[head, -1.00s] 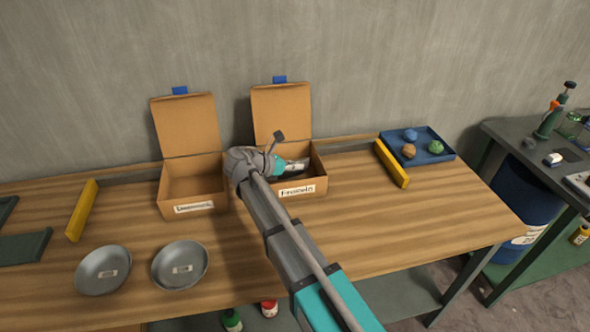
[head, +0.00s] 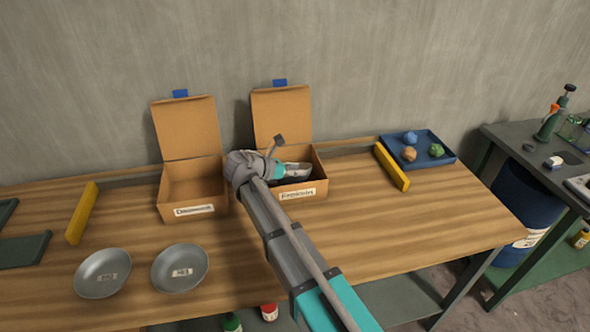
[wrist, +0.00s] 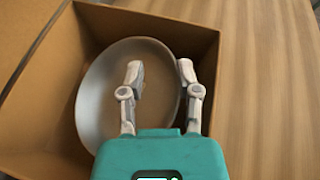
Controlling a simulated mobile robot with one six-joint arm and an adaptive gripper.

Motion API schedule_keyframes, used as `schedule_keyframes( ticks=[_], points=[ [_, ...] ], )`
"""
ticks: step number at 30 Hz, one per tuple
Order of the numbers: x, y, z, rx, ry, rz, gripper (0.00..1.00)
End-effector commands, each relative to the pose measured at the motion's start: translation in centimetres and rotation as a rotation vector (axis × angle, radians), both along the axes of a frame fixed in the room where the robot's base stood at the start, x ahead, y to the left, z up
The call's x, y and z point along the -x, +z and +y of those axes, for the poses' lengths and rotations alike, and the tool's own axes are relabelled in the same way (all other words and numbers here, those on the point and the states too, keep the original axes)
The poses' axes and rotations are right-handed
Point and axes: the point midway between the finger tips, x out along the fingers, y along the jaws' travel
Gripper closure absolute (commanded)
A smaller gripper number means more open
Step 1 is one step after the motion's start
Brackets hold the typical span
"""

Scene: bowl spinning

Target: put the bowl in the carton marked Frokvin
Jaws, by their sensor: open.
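The carton marked Frokvin (head: 304,193) stands open on the bench, the right one of two cartons. A grey bowl (wrist: 93,105) lies inside it in the wrist view, against the carton's left part; I cannot tell how far it is tilted. My gripper (wrist: 160,70) is open above the bowl, one finger over its inside and the other near its right rim. No firm hold on the bowl shows. In the head view my gripper (head: 298,170) reaches into the carton's opening, and my arm and the carton's front wall hide most of the bowl.
A second open carton (head: 193,210) stands to the left. Two more grey bowls, one left (head: 103,273) and one right (head: 180,268), sit at the front. Yellow bars (head: 82,212) (head: 391,166) and a blue tray (head: 437,158) with balls flank the cartons. The bench front right is clear.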

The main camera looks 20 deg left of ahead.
Motion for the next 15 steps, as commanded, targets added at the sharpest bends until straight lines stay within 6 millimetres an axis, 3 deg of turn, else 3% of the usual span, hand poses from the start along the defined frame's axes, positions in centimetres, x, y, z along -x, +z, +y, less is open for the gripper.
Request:
schedule_keyframes(
  ticks=[6,15],
  points=[
    [0.1,0.4,0.1,0.0,0.001,0.0,0.57],
    [2.4,1.9,2.5,0.0,0.002,0.0,0.57]
  ],
)
